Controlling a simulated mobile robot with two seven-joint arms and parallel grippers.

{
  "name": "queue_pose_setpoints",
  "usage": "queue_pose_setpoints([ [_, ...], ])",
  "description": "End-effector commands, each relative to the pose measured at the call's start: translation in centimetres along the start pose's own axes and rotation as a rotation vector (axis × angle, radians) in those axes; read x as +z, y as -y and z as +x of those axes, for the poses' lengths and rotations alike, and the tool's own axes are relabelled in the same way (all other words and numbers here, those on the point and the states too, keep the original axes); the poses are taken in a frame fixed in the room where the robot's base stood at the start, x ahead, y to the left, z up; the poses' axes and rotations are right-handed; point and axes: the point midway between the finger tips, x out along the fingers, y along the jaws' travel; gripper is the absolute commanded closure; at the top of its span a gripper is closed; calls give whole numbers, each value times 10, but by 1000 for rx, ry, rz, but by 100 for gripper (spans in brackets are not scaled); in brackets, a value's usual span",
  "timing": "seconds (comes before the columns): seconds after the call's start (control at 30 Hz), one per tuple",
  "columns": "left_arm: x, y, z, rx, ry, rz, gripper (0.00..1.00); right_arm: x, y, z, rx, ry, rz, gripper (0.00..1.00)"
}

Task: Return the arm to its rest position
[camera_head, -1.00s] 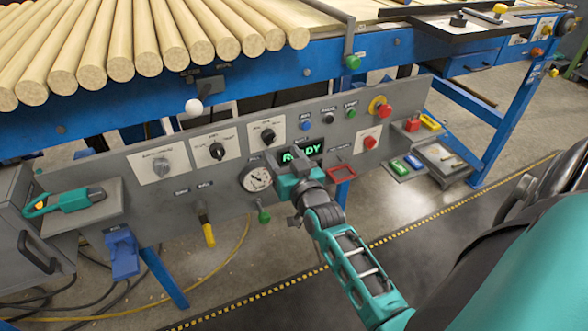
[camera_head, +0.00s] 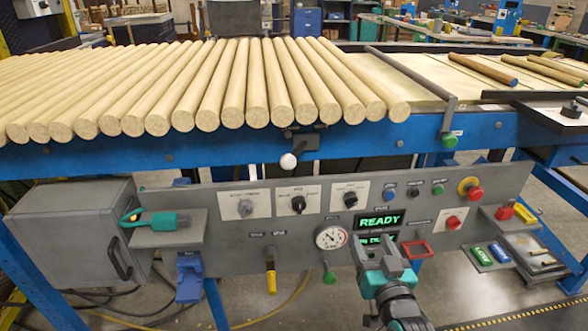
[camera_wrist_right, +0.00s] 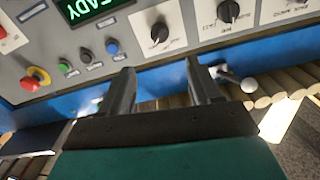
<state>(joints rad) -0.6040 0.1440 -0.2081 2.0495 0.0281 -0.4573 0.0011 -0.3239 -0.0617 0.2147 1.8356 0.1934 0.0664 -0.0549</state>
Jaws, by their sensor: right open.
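My right gripper (camera_head: 374,252) is in front of the lower middle of the grey control panel (camera_head: 225,228), just below the green READY display (camera_head: 379,221). Its two fingers are apart with nothing between them, and they cover part of a second display line. In the right wrist view, the open fingers of my right gripper (camera_wrist_right: 157,88) point toward the panel and the blue conveyor edge, with the READY display (camera_wrist_right: 92,8) at the upper left. My left gripper is not in view.
Wooden rods (camera_head: 207,98) lie side by side on the blue-framed conveyor above the panel. A teal tool (camera_head: 165,221) rests on a shelf at left. Floor lies open at lower right.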

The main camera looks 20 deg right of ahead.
Motion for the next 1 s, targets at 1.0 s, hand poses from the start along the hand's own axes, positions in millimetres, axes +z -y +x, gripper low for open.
queue_pose_setpoints([
  [1.0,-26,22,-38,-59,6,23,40,66,103,-157,-393,620,-278,37],
])
